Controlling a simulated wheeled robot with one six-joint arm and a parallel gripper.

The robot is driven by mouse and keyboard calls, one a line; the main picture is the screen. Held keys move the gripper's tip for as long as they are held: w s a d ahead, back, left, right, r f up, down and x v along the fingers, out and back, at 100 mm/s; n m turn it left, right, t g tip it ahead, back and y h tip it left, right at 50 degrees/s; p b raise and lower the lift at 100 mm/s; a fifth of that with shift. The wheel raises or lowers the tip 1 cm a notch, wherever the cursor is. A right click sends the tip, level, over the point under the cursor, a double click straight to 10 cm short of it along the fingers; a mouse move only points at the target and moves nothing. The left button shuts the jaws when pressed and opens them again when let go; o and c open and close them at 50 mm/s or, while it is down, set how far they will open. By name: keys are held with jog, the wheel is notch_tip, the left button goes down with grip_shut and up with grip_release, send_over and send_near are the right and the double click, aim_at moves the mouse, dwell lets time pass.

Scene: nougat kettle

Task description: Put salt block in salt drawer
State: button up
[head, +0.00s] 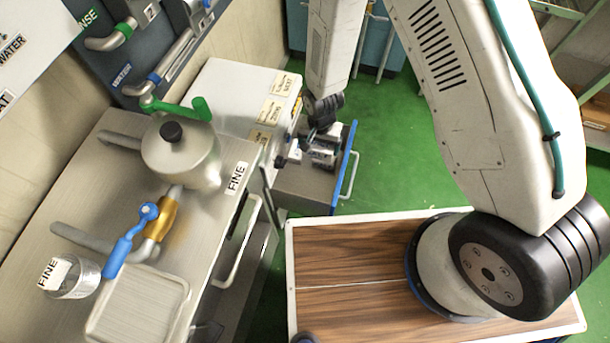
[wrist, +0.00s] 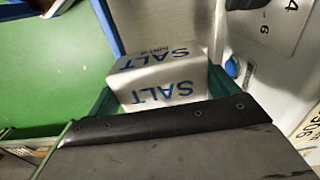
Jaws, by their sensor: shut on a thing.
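The salt block (wrist: 160,72) is a pale block with blue SALT lettering, seen large in the wrist view. My gripper (wrist: 163,92) is shut on it, with a green finger on each side. In the head view my gripper (head: 314,142) is over the pulled-out drawer (head: 300,186), which has a blue front and a light handle. A pale block (head: 323,155) shows there, at or just above the drawer's opening. I cannot tell whether it touches the drawer floor. I cannot read a salt label on this drawer.
A steel counter (head: 120,225) on the left carries a lidded kettle (head: 180,150), a blue-handled valve (head: 130,242), a cup marked FINE (head: 72,278) and a tray (head: 145,305). A labelled cabinet (head: 240,92) stands behind the drawer. Green floor (head: 395,150) is clear right of the drawer.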

aim_at(316, 189)
jog(key=f, duration=2.9)
jog(key=shift+d+f, duration=0.15)
jog(key=shift+d, duration=0.1)
jog(key=o, duration=1.1)
jog(key=shift+f, duration=0.2)
jog(key=shift+c, duration=0.2)
jog(key=shift+o, duration=0.6)
jog(key=shift+r, duration=0.1)
